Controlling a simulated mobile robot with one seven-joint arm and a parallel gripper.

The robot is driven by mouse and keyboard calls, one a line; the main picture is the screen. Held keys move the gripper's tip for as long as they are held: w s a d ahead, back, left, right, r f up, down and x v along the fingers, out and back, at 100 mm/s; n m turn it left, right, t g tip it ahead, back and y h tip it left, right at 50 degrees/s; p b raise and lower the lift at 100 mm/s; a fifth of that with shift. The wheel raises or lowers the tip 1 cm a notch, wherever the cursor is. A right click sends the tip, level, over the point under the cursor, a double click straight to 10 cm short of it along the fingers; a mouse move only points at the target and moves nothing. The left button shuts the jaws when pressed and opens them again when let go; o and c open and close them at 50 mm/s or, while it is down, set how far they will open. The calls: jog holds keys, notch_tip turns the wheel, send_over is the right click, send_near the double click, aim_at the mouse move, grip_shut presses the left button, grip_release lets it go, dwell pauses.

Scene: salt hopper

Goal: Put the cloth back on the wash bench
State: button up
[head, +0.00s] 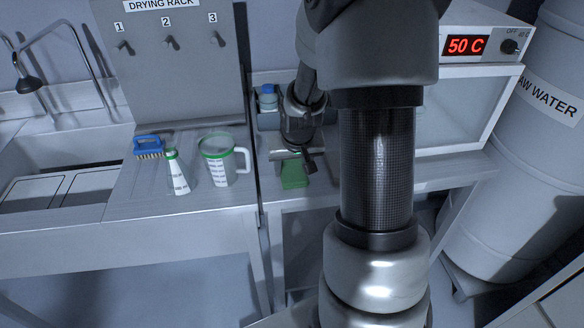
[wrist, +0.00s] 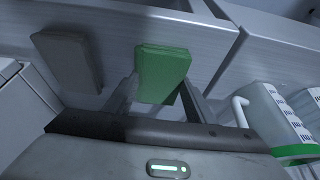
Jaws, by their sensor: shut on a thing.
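The green cloth (head: 294,172) is a folded block held at the tips of my gripper (head: 296,156). The wrist view shows the cloth (wrist: 162,72) between the two fingers, which are shut on it. It hangs over the left end of the right-hand bench, just right of the seam with the wash bench (head: 130,215). The wash bench holds the sink at the far left.
A green-rimmed jug (head: 223,160), a green-topped conical flask (head: 176,175) and a blue brush (head: 148,147) stand on the wash bench before the drying rack (head: 180,70). A blue-capped bottle (head: 268,97) stands behind my gripper. The wash bench's front strip is clear.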

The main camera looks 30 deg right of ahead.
jog(key=shift+r, duration=0.1)
jog(key=shift+f, duration=0.2)
jog(key=o, duration=1)
jog(key=shift+r, duration=0.55)
jog(key=p+v, duration=0.1)
jog(key=v, duration=1)
jog(key=shift+s+a+r, duration=0.1)
jog(key=shift+s, duration=0.2)
jog(key=shift+p, duration=0.3)
